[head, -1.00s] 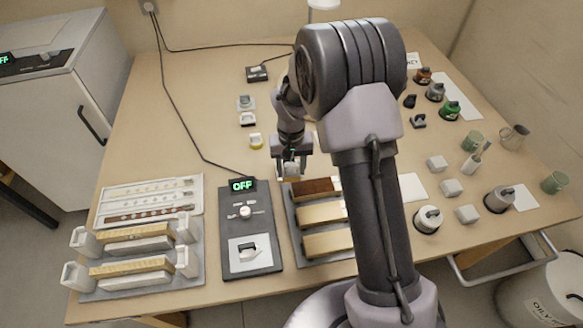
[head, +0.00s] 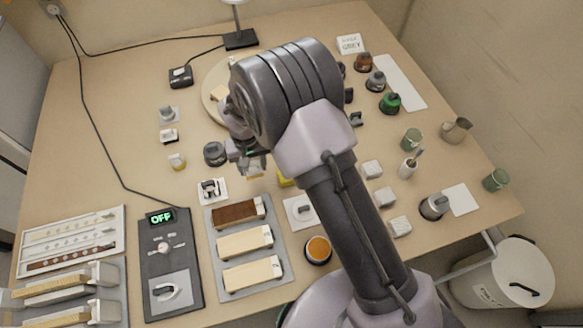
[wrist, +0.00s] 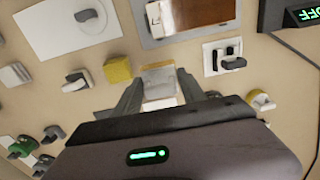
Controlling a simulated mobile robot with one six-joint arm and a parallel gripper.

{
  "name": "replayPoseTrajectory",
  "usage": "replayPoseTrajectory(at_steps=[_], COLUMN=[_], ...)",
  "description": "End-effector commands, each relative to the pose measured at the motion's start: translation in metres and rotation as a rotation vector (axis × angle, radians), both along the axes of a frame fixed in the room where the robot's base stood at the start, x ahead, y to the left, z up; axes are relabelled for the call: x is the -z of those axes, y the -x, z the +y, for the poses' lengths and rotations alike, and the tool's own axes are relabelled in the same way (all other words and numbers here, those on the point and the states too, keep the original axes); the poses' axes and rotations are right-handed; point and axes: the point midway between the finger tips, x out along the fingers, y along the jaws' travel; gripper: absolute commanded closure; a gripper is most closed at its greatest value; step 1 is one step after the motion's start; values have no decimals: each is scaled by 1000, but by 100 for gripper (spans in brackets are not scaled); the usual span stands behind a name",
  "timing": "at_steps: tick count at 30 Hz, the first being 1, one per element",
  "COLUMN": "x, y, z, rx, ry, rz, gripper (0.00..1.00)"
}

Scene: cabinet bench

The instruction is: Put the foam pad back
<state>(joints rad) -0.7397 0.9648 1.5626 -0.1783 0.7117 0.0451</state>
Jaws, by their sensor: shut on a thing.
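My gripper (head: 250,170) is shut on a small pale block with a tan face, and holds it beyond the rack of wooden-backed blocks. The held block (wrist: 160,84) shows between the fingers in the wrist view; I take it for the foam pad. My gripper (wrist: 160,92) and arm hide part of the bench, so the block's lower side is hard to make out. A yellow block (head: 285,179) lies just right of the gripper, apart from it; it also shows in the wrist view (wrist: 118,69).
The grey rack (head: 215,285) holds three long blocks. A white card with a dark fitting (head: 211,190) and a grey knobbed pot (head: 215,153) stand left of the gripper. An open orange pot (head: 318,250) and several white cubes (head: 385,197) stand right.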

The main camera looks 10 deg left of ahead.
Motion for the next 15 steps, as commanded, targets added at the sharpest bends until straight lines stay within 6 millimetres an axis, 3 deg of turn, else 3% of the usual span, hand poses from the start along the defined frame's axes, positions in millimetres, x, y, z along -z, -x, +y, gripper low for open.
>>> replayPoseTrajectory(at_steps=[6, 15], x=[50, 99], y=[0, 0], z=[-1, -1], rx=[1, 3], ry=[2, 1], rz=[2, 2], gripper=[84, 84])
